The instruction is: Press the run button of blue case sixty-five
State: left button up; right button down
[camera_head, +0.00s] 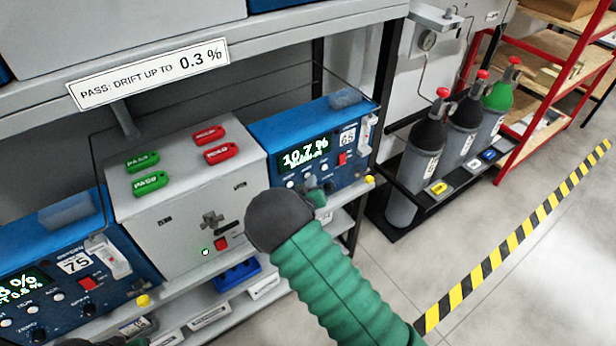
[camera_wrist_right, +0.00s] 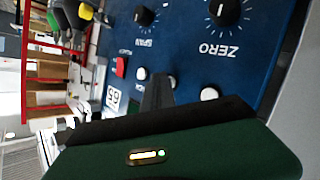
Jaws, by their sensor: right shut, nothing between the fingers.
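The blue case sixty-five (camera_head: 352,178) stands on the shelf at the right end. It bears a 65 label, a red switch and a lit display reading 10.7 %. In the right wrist view its panel (camera_wrist_right: 185,30) fills the upper right, with white buttons (camera_wrist_right: 208,93) and ZERO and SPAN knobs. The button lettering is too small to read. My right gripper (camera_head: 314,188) is shut and empty, close in front of the panel's white button row. In the right wrist view its dark fingertip (camera_wrist_right: 158,90) partly covers one white button; contact cannot be told. Only a dark part of my left arm shows at the bottom left.
A grey box (camera_head: 180,215) with green PASS and red tags stands left of the case. Another blue case (camera_head: 35,238), labelled 75, is further left. A shelf edge with a sign (camera_head: 150,74) hangs above. Gas bottles (camera_head: 430,140) stand at the right.

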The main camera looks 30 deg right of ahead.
dwell(0.5)
jog(key=shift+s, duration=0.75)
jog(key=shift+s+d+p, duration=0.2)
jog(key=shift+s+p, duration=0.35)
jog(key=shift+s, duration=1.95)
jog(key=s+a+r+g+y, duration=0.2)
jog(key=s+a+g+y, duration=0.3)
jog(key=s+a+y, duration=0.6)
jog(key=s+a+r+n+g+h, duration=0.1)
jog(key=s+a, duration=0.4)
jog(key=s, duration=0.5)
notch_tip(320, 180, up, 2)
jog(key=n+g, duration=0.1)
jog(key=g, duration=0.1)
jog(key=shift+s+g+h, duration=0.4)
